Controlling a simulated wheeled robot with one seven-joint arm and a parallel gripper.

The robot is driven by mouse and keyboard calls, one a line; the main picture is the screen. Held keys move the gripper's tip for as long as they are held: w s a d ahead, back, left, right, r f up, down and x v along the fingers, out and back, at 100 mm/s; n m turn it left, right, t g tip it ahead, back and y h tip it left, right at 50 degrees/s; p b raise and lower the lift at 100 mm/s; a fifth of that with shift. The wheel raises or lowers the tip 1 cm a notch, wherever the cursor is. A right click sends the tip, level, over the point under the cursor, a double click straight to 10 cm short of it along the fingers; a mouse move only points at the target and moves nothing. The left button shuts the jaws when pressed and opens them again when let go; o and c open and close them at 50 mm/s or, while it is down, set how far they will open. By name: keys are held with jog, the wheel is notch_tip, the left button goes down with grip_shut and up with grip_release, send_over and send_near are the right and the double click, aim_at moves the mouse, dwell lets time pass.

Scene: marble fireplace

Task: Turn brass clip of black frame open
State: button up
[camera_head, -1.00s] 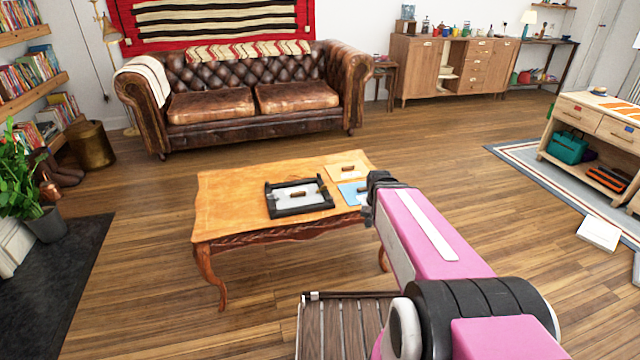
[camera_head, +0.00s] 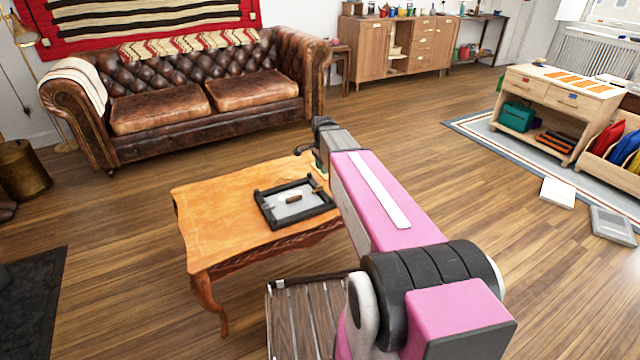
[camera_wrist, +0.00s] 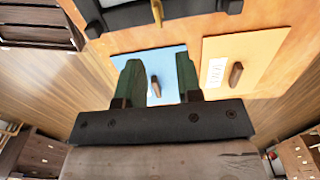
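In the head view my arm mostly hides the gripper, at the table's right side, beyond and right of the frame.
A tan board (camera_wrist: 245,62) with a brown knob and a white label lies beside the blue board. The table (camera_head: 215,225) has bare room left of the frame. A leather sofa (camera_head: 200,95) stands behind it. A slatted wooden surface (camera_head: 305,315) is low in front.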

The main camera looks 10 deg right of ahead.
aim_at(318, 189)
notch_tip(318, 189, down, 8)
jog(key=shift+f, duration=0.2)
dwell(0.3)
grip_shut()
